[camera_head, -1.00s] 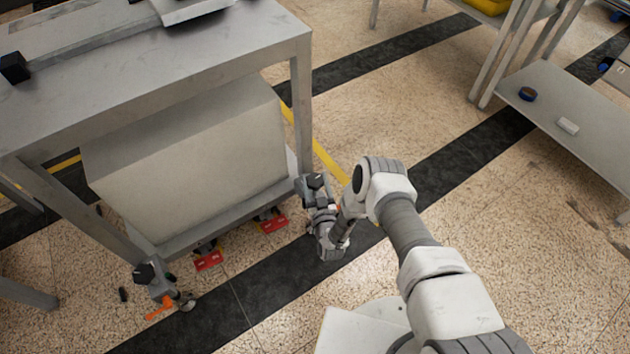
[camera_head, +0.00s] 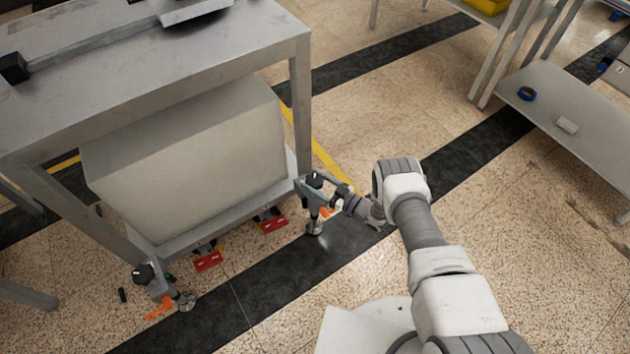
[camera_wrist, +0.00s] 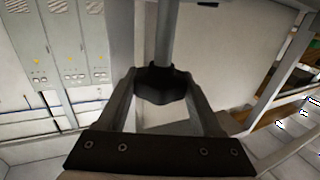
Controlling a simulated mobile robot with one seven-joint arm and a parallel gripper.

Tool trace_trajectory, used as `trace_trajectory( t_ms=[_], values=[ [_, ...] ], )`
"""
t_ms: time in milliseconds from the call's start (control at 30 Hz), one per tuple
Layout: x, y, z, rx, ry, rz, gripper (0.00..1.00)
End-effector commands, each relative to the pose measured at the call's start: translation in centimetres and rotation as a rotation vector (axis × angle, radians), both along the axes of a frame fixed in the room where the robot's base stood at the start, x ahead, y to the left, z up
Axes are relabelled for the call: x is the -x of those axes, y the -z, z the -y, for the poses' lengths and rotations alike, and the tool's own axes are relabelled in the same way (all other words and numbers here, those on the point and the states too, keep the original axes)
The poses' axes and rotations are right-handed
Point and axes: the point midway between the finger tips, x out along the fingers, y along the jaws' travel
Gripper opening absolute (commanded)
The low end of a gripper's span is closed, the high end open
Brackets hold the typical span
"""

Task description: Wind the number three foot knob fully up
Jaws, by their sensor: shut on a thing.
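A levelling foot (camera_head: 313,228) stands at the table's near right leg, with a grey bracket, an orange lever and a black knob (camera_head: 314,179) on top. In the wrist view the black knob (camera_wrist: 163,84) sits between my two fingers below a grey rod. My gripper (camera_head: 327,187) reaches it from the right and is shut on it; it also shows in the wrist view (camera_wrist: 162,95). Another foot (camera_head: 160,285) with a black knob and orange lever stands at the near left leg. I cannot read any number on either foot.
The grey table (camera_head: 200,65) with a large pale box (camera_head: 190,165) under it stands at left. Red blocks (camera_head: 272,224) lie at its lower edge. A shelf (camera_head: 580,150) stands at right.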

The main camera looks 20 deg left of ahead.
Motion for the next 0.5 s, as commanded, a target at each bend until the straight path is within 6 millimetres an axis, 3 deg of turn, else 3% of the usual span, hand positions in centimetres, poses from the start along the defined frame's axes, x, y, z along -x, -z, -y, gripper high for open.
trace_trajectory(
  t_ms=[500],
  values=[
    [-0.14, -0.07, -0.11, -0.002, -0.188, 0.003, 0.12]
  ],
)
